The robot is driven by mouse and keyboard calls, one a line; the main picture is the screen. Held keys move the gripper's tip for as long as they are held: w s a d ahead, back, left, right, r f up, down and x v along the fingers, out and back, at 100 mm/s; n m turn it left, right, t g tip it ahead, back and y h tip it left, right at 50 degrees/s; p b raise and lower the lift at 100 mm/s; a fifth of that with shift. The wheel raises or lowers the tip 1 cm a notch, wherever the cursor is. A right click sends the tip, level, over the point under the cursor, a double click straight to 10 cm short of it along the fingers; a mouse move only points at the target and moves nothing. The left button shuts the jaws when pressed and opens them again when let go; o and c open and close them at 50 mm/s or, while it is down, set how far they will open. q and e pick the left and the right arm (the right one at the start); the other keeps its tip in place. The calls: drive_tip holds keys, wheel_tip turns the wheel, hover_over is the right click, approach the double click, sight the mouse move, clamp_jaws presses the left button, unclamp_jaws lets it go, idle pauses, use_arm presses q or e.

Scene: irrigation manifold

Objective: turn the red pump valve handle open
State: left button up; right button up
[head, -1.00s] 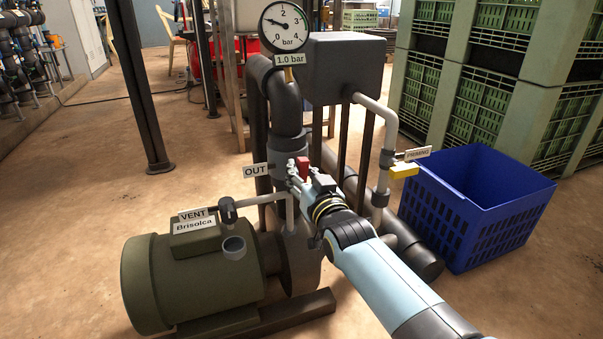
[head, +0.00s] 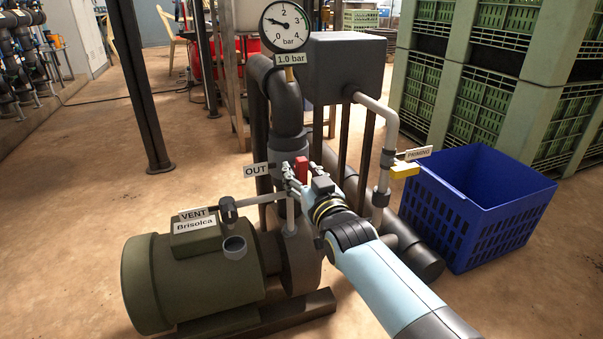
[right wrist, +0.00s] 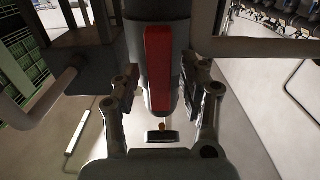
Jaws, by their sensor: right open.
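The red valve handle (head: 301,170) is on the upright pump outlet pipe, beside the OUT tag (head: 256,169). In the right wrist view the red handle (right wrist: 159,68) is a long bar lying lengthwise between the two fingers. My right gripper (head: 290,178) is open at the handle, one finger on each side. In the right wrist view the gripper (right wrist: 162,85) shows gaps between the handle and both fingers. The gauge (head: 286,27) above has a 1.0 bar label. My left gripper is not in view.
A green pump motor (head: 190,281) with a VENT tag (head: 197,214) stands at lower left. A yellow priming handle (head: 405,171) is on a grey pipe to the right. A blue crate (head: 486,212) stands further right. Open floor lies at left.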

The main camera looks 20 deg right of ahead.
drive_tip(key=s, duration=1.1)
drive_tip(key=shift+s+d, duration=0.2)
drive_tip(key=shift+s, duration=0.15)
